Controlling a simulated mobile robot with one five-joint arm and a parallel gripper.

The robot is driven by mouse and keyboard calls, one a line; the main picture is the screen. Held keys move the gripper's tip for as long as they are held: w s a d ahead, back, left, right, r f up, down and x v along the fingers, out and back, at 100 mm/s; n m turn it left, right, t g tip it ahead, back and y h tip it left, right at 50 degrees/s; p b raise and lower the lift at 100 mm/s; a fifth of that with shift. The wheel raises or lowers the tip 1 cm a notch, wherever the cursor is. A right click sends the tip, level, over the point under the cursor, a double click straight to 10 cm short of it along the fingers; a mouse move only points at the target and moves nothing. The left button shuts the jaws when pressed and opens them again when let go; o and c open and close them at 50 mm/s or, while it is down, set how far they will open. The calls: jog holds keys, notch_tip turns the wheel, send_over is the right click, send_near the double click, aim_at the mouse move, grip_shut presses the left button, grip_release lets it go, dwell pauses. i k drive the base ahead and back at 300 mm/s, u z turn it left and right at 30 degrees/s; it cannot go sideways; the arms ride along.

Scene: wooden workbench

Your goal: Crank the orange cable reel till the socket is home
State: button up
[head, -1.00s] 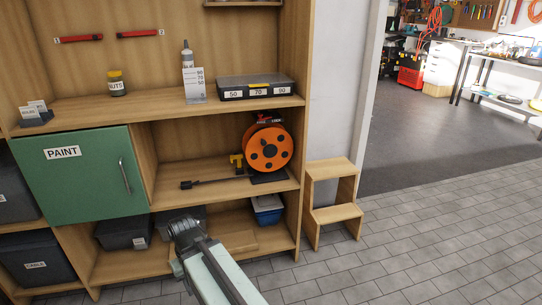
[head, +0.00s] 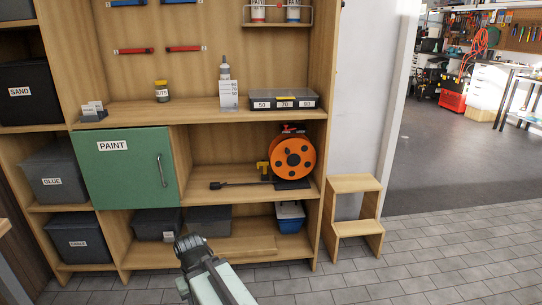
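The orange cable reel (head: 294,158) stands upright on a dark base in the open compartment right of the green cabinet door. A black cable lies on the shelf to its left, ending in a dark socket end (head: 216,185). A small yellow part (head: 262,167) sits at the reel's left side. The crank handle is too small to make out. My gripper (head: 187,243) is low in front of the shelving, below and left of the reel, well apart from it. It is too small and dark to tell whether it is open.
The green PAINT door (head: 125,170) is closed left of the reel. A black case (head: 284,101) lies on the shelf above. A blue-and-white box (head: 290,217) stands on the shelf below. A wooden step stool (head: 355,215) stands at the right. The tiled floor in front is clear.

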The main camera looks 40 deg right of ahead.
aim_at(292, 157)
jog(key=u, duration=0.3)
jog(key=i, duration=1)
